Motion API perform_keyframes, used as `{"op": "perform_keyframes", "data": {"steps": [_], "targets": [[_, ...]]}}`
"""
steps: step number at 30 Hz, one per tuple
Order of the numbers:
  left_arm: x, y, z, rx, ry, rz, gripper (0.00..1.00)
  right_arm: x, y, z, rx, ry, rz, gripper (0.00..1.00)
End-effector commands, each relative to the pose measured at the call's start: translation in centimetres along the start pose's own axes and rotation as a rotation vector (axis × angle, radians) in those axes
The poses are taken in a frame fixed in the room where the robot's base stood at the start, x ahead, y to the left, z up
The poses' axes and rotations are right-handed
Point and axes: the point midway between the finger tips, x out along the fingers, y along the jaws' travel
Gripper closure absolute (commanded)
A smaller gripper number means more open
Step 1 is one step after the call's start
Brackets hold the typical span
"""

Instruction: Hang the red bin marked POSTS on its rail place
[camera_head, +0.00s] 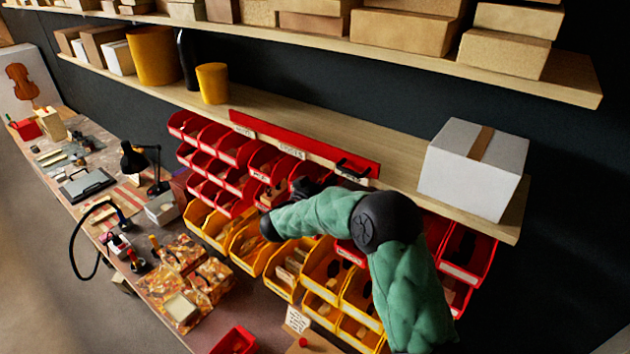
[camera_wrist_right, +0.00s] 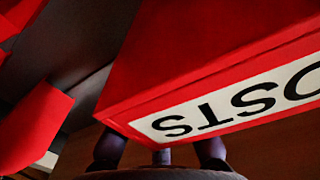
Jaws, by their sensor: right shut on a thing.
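The red bin marked POSTS (camera_wrist_right: 215,50) fills much of the right wrist view, very close. Its white label (camera_wrist_right: 240,100) reads upside down, with the first letter cut off by the picture edge. My right gripper (camera_wrist_right: 160,154) is shut on this bin, its dark fingers at the label side. In the head view my green right arm reaches left across the bin rows, and I cannot clearly pick out the held bin there. A red rail strip (camera_head: 270,136) with white labels runs along the shelf front, with a black bracket-like part (camera_head: 352,169) near its right end. My left gripper is not in view.
Rows of red bins (camera_head: 205,165) and yellow bins (camera_head: 250,246) hang below the shelf, close to my arm. A white box (camera_head: 474,168) stands on the shelf at right. A small red bin (camera_head: 236,341) sits on the bench, and a desk lamp (camera_head: 134,157) stands further left.

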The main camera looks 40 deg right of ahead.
Motion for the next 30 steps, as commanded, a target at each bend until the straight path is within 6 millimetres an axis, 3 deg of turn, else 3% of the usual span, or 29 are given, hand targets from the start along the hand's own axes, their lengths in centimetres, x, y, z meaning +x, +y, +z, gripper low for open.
{"op": "perform_keyframes", "data": {"steps": [24,25,27,30], "targets": [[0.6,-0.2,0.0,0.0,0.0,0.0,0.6,0.1,0.0,1.1,0.0,0.0,0.0,1.0],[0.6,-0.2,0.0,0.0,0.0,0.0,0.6,0.1,0.0,1.1,0.0,0.0,0.0,0.83],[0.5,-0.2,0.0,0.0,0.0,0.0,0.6,0.1,0.0,1.1,0.0,0.0,0.0,0.64],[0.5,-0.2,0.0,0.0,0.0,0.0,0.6,0.1,0.0,1.0,0.0,0.0,0.0,0.64]]}}
